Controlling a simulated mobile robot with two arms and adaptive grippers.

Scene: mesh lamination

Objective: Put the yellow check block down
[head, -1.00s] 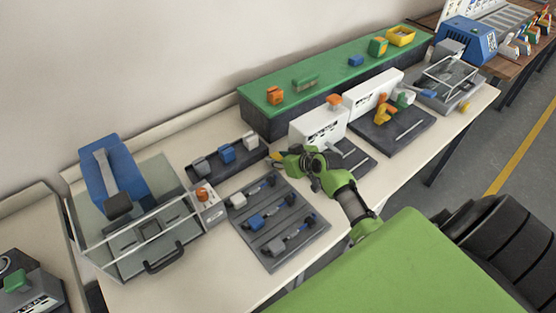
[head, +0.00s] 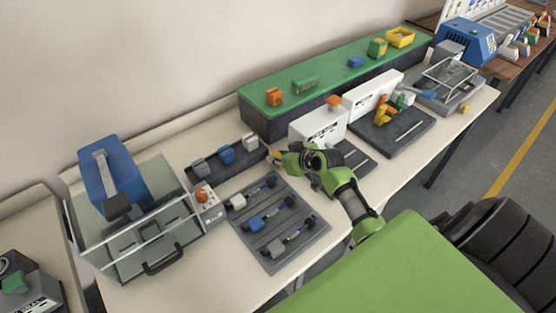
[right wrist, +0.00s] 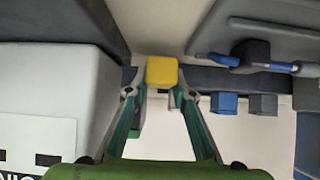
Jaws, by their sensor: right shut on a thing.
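The yellow check block (right wrist: 161,71) sits between the fingertips of my right gripper (right wrist: 160,90) in the right wrist view. The fingers are shut on its two sides. In the head view my right gripper (head: 281,159) is low over the table, between the dark block rack and the white box fixture. Only a small bit of the yellow block (head: 273,155) shows there, at the fingertips. I cannot tell whether the block touches a surface below. My left gripper is out of view.
The dark rack (head: 240,157) with grey, blue and white blocks is left of the gripper. A grey tool tray (head: 279,250) lies in front. The white box (head: 318,124) stands close on the right. A green-topped shelf (head: 330,82) runs behind. A glass-sided machine (head: 150,235) stands left.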

